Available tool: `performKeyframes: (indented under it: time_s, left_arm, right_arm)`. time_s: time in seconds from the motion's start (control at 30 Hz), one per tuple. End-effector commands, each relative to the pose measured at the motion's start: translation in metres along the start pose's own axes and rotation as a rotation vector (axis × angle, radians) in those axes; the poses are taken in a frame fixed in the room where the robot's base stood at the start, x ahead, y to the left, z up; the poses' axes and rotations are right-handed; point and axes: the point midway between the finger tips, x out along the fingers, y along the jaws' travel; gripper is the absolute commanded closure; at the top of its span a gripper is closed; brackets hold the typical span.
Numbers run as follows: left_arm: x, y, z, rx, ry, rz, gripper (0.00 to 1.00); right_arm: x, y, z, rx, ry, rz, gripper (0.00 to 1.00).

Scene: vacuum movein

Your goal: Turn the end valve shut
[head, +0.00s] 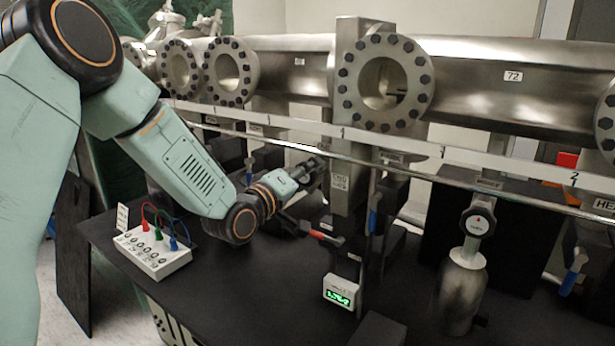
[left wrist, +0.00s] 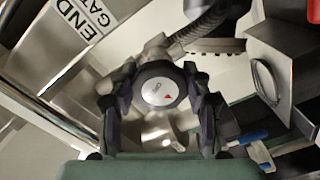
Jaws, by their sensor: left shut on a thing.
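The end valve shows in the left wrist view as a round dark knob (left wrist: 158,92) with a pale face and a small red arrow mark. My left gripper (left wrist: 155,80) has one finger on each side of this knob and is shut on it. The label also shows in the left wrist view (left wrist: 88,18). My right gripper is not in view.
A red-tipped lever (head: 326,238) sits just below the gripper. A display with green digits (head: 342,291) and a white box with cables (head: 152,250) stand on the dark table (head: 235,295). Another knob (head: 478,220) tops a steel cylinder (head: 462,290). A long rail (head: 420,176) crosses in front.

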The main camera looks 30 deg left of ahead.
Motion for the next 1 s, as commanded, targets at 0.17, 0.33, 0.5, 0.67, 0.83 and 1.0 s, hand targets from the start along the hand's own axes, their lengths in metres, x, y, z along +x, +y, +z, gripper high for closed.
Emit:
performKeyframes:
  time_s: [0.17, 0.33, 0.5, 0.67, 0.83, 1.0]
  left_arm:
    - [0.001, 0.0018, -0.0037, 0.167, 0.01, 0.005, 0.82]
    - [0.0012, 0.0024, -0.0042, 0.328, 0.012, 0.006, 0.82]
    - [0.0014, 0.0031, -0.0048, 0.49, 0.014, 0.006, 0.82]
    - [0.0015, 0.0037, -0.0053, 0.643, 0.015, 0.006, 0.82]
    - [0.0017, 0.0044, -0.0058, 0.805, 0.017, 0.006, 0.82]
    - [0.0019, 0.005, -0.0063, 0.967, 0.02, 0.006, 0.82]
  right_arm:
    - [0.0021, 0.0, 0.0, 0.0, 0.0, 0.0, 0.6]
    - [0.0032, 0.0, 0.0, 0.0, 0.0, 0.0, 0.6]
    - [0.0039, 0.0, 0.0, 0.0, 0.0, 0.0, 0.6]
    - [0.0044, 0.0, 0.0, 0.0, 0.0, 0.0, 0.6]
    - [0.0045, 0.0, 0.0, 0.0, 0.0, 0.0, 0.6]
    - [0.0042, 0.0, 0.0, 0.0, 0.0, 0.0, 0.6]
